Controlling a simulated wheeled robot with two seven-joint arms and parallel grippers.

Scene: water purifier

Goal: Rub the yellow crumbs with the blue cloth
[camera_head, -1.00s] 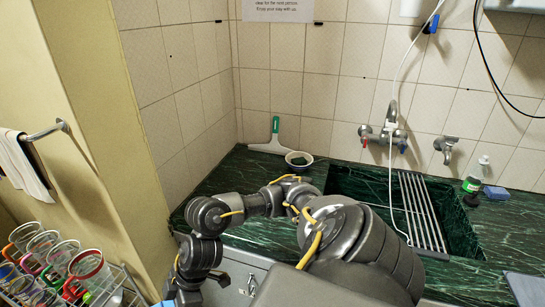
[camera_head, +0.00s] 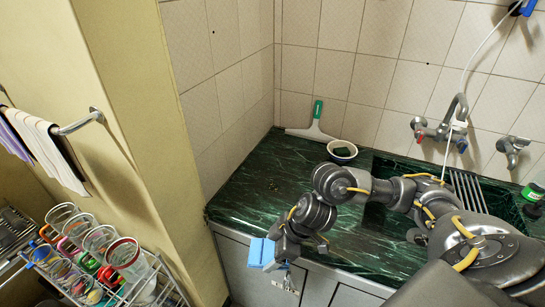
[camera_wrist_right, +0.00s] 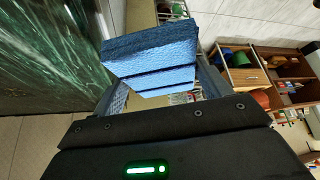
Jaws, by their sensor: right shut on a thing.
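The blue cloth (camera_head: 262,253) is folded and hangs in my right gripper (camera_head: 276,241), in front of the cabinet and below the green counter's front edge. The cloth (camera_wrist_right: 150,58) fills the space between the fingers in the right wrist view, and the gripper is shut on it. I cannot make out yellow crumbs on the dark green marble counter (camera_head: 262,182). My right arm covers part of the counter and sink. My left gripper is not in view.
A squeegee with a green handle (camera_head: 317,112) and a small bowl (camera_head: 342,151) stand at the back by the tiled wall. The sink is at right under the tap (camera_head: 455,112). A cup rack (camera_head: 160,270) stands at lower left. The counter's left part is clear.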

